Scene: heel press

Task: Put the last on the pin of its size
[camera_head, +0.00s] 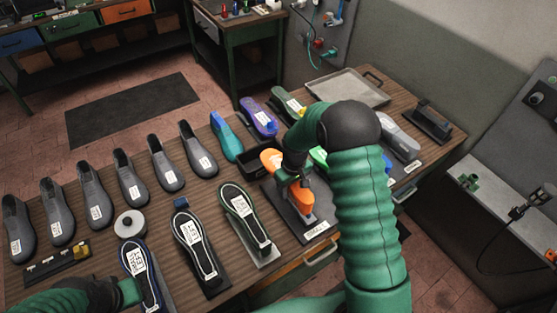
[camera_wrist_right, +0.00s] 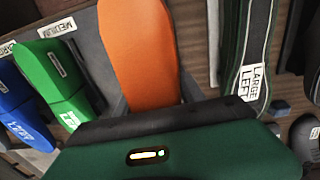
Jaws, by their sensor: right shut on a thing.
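The orange last (camera_head: 302,197) is under my right gripper (camera_head: 292,172), which is shut on it. It lies over the dark plate (camera_head: 283,217) labelled SMALL. In the right wrist view the orange last (camera_wrist_right: 140,50) fills the middle, running away from my gripper. The pin is hidden, so I cannot tell whether the last is seated or held above it. A green last (camera_wrist_right: 52,78) sits beside the MEDIUM label and a blue last (camera_wrist_right: 18,100) by the LARGE label. My left gripper (camera_head: 128,292) is low at the left; its jaws are unclear.
Several grey shoe uppers (camera_head: 130,178) stand in a row at the left. Labelled soles (camera_head: 194,240) lie along the front. A teal last (camera_head: 226,138) and a purple one (camera_head: 259,120) lie behind. A grey tray (camera_head: 347,88) is at the back; a dark fixture (camera_head: 428,122) stands right.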

